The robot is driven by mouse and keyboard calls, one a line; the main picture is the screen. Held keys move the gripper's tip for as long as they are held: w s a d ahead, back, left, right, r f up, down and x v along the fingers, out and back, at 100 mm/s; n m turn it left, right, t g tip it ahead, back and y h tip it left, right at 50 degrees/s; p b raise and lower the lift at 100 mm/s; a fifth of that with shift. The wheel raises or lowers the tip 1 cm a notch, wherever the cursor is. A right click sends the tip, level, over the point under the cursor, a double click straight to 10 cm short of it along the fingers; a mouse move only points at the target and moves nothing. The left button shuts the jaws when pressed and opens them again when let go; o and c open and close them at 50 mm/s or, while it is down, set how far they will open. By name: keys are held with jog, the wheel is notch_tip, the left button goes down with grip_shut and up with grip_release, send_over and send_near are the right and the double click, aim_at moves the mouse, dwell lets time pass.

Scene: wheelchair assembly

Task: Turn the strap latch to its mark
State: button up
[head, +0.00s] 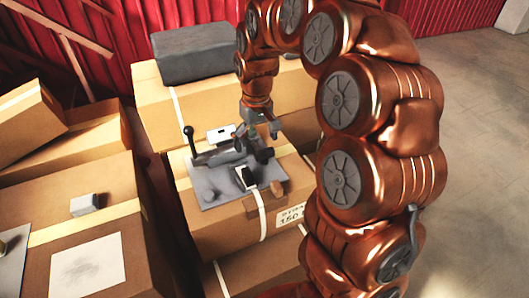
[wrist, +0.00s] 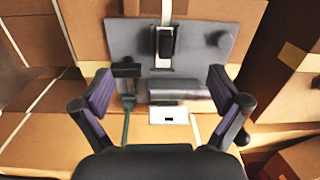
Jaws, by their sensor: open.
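A grey metal plate (head: 210,193) lies on a strapped cardboard box, and it fills the upper middle of the wrist view (wrist: 125,40). A black latch piece in a pale frame (head: 245,177) sits on the plate over the white strap, and it also shows in the wrist view (wrist: 166,42). I cannot make out its mark. A grey cylindrical bar (wrist: 178,89) and a black block (wrist: 127,70) lie at the plate's near edge in the wrist view. My gripper (wrist: 160,84) is open and empty above this edge, its fingers spread either side of the bar. It also shows in the head view (head: 262,128).
A black-knobbed lever (head: 189,132) rises at the plate's left, close to my gripper. A small white plate (head: 220,134) lies behind it. A grey case (head: 190,52) rests on the box behind. Stacked boxes (head: 80,190) crowd the left; open floor (head: 470,110) lies right.

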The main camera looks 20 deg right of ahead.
jog(key=b, duration=0.1)
send_over(264, 151)
jog(key=shift+m, duration=0.4)
notch_tip(264, 151, down, 7)
jog(key=shift+d+r, duration=0.15)
jog(key=shift+f+p, duration=0.6)
jog(key=shift+f, duration=3.3)
jog(key=c, duration=1.7)
